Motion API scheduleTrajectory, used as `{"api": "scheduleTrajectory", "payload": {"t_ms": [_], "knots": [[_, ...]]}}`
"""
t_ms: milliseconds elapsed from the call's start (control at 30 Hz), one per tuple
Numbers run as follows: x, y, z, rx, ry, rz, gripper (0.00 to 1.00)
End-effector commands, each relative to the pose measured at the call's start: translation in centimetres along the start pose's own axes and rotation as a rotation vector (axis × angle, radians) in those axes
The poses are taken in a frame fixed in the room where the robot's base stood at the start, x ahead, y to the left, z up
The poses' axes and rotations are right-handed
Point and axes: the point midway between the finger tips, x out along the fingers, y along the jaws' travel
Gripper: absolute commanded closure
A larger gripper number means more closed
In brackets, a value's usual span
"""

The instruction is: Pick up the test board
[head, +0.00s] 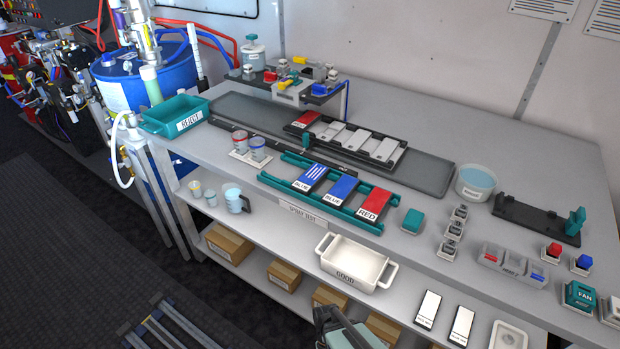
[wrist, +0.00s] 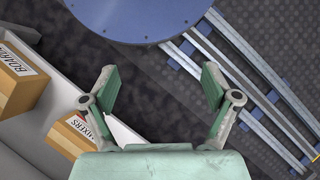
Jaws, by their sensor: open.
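I cannot tell for sure which piece is the test board. Two blue boards (head: 310,177) (head: 340,188) and a red board (head: 373,202) lie side by side on a teal rack (head: 284,180) above a "SPRAY TEST" label. My gripper (wrist: 158,84) is open and empty in the wrist view, over the floor beside the shelves, away from all these boards. Its fingertips cannot be made out in the head view.
A white "GOOD" tray (head: 349,265) stands near the white panels. A teal "REJECT" bin (head: 176,117) sits at the bench's left end. Cardboard boxes (head: 228,244) fill the lower shelf.

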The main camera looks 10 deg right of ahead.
Motion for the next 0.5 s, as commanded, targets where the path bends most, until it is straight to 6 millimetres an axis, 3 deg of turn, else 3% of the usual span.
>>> {"api": "scheduleTrajectory", "payload": {"t_ms": [233,500], "knots": [[-5.9,-4.5,-5.2,0.028,0.035,-0.051,0.12],[-16.3,-12.7,-9.8,0.045,0.059,-0.135,0.12]]}}
